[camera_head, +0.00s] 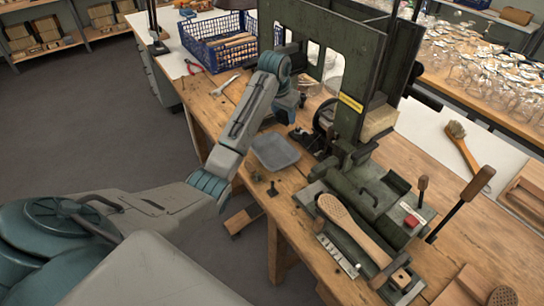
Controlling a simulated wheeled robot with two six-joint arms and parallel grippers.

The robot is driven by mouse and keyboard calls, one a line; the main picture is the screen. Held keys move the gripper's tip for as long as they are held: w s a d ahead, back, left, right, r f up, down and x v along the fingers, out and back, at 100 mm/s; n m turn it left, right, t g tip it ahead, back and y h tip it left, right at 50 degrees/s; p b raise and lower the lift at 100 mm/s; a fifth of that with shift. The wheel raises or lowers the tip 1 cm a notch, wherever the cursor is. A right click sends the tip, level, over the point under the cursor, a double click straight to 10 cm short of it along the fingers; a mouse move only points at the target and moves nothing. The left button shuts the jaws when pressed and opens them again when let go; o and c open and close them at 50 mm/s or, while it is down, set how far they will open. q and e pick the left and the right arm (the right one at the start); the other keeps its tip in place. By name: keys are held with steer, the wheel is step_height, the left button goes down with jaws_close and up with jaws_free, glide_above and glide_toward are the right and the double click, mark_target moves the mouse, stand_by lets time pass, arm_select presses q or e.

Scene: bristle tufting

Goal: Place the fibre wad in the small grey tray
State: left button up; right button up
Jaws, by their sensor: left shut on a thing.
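The small grey tray (275,152) lies on the wooden bench beside the green machine, and its visible inside looks empty. My left gripper (297,104) is behind and a little right of the tray, close to the machine. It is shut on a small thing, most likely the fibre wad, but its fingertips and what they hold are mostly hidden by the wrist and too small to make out. I see no fibre wad elsewhere. My right gripper is not in view.
The tall green machine (355,70) stands right of the tray, with a wooden brush body (352,228) on its front. A blue crate (220,40), pliers (193,68) and a wrench (224,86) lie behind. Small dark knobs (272,188) stand near the front edge.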

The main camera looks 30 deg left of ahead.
arm_select(q)
glide_above(274, 155)
step_height(274, 155, down, 7)
steer(key=f, duration=0.4)
steer(key=s+f, duration=0.1)
steer(key=f, duration=0.1)
steer(key=shift+f+p, duration=0.15)
steer(key=shift+p, duration=0.25)
step_height(274, 155, down, 3)
steer(key=shift+f+p, duration=0.1)
steer(key=shift+p, duration=0.25)
steer(key=shift+f, duration=0.45)
steer(key=o, duration=1)
steer(key=shift+f, duration=0.1)
steer(key=shift+c, duration=0.2)
steer(key=b+v, duration=0.1)
steer(key=v, duration=1.1)
steer(key=shift+b, duration=0.3)
steer(key=shift+d, duration=0.1)
